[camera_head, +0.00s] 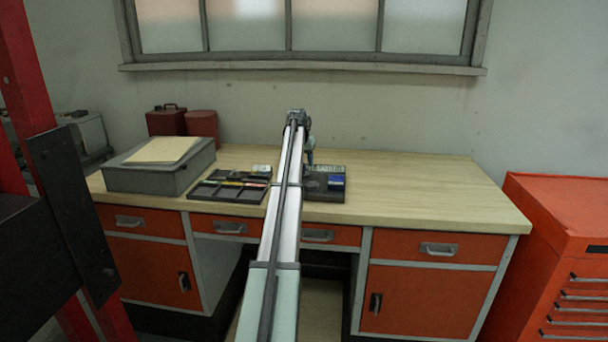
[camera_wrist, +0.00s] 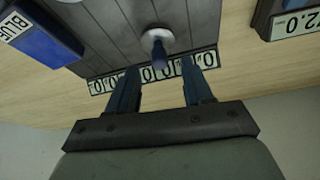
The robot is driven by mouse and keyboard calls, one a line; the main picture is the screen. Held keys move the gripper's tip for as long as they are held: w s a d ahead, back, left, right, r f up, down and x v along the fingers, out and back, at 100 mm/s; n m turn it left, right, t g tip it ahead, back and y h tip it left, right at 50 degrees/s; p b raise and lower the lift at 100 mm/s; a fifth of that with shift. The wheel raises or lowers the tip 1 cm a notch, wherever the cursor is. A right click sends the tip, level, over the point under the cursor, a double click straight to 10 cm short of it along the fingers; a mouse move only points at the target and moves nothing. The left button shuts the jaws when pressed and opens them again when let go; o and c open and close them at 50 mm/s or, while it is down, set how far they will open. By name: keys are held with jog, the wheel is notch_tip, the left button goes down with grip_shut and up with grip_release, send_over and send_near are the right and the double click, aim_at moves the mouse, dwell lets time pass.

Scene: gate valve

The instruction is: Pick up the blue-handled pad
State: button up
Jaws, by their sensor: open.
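The handle shows just beyond and between the fingertips, and no contact is visible. In the head view, my gripper (camera_head: 309,157) is over the dark board (camera_head: 325,194) on the bench, and my arm hides part of it. I cannot make out the pad there.
A blue box labelled BLUE (camera_wrist: 42,36) sits on the board, also seen in the head view (camera_head: 336,182). A number strip (camera_wrist: 152,76) lines the board's edge. A dark tray (camera_head: 225,189) and a grey box (camera_head: 150,177) lie left. The bench (camera_head: 430,190) is clear at right.

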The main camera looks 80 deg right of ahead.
aim_at(304, 165)
jog(key=x, duration=0.3)
jog(key=shift+w+f, duration=0.1)
jog(key=shift+f, duration=0.1)
jog(key=shift+a, duration=0.1)
jog(key=shift+c, duration=0.2)
grip_shut()
